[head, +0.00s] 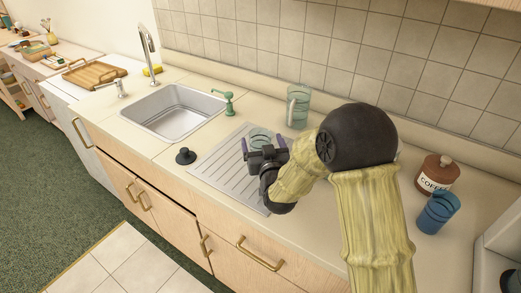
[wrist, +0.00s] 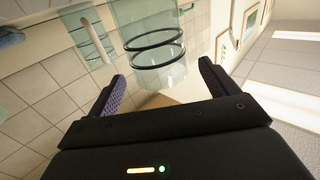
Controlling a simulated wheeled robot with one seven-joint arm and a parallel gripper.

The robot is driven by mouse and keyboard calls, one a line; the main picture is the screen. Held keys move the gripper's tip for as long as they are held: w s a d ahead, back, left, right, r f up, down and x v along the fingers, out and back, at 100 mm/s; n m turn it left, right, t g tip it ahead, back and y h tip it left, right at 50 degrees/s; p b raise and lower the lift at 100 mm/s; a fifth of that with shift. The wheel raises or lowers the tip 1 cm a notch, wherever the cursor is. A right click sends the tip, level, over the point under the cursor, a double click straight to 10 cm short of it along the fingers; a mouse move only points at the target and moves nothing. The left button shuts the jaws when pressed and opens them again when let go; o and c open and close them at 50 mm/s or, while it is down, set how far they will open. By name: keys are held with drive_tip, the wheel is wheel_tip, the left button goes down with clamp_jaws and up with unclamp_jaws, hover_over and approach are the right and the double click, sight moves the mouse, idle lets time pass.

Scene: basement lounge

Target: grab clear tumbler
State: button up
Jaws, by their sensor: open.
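The clear tumbler (wrist: 152,48) is see-through with a faint green tint and two dark rings around it. In the wrist view it stands ahead of my gripper (wrist: 161,76), in line with the gap between the fingers. In the head view the tumbler (head: 260,135) is on the ribbed drainboard, partly hidden by my gripper (head: 263,146). My gripper is open, with its purple-padded fingers apart and nothing held. I cannot tell exactly how far the fingertips are from the glass.
A green-tinted glass pitcher (head: 298,107) stands behind the tumbler near the tiled wall. A black stopper (head: 185,156) and a green soap dispenser (head: 228,104) are left, by the sink (head: 172,112). A brown coffee canister (head: 437,173) and blue cup (head: 438,212) are right.

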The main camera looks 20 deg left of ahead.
sight(258, 129)
drive_tip(key=shift+p+x, duration=0.85)
drive_tip(key=shift+x, duration=1.75)
drive_tip(key=shift+r, duration=0.2)
drive_tip(key=shift+c, duration=0.5)
drive_tip(key=c, duration=1.5)
drive_tip(key=shift+r, duration=0.1)
wheel_tip(258, 129, up, 18)
drive_tip(key=shift+f+b, duration=0.1)
drive_tip(key=shift+b, duration=0.35)
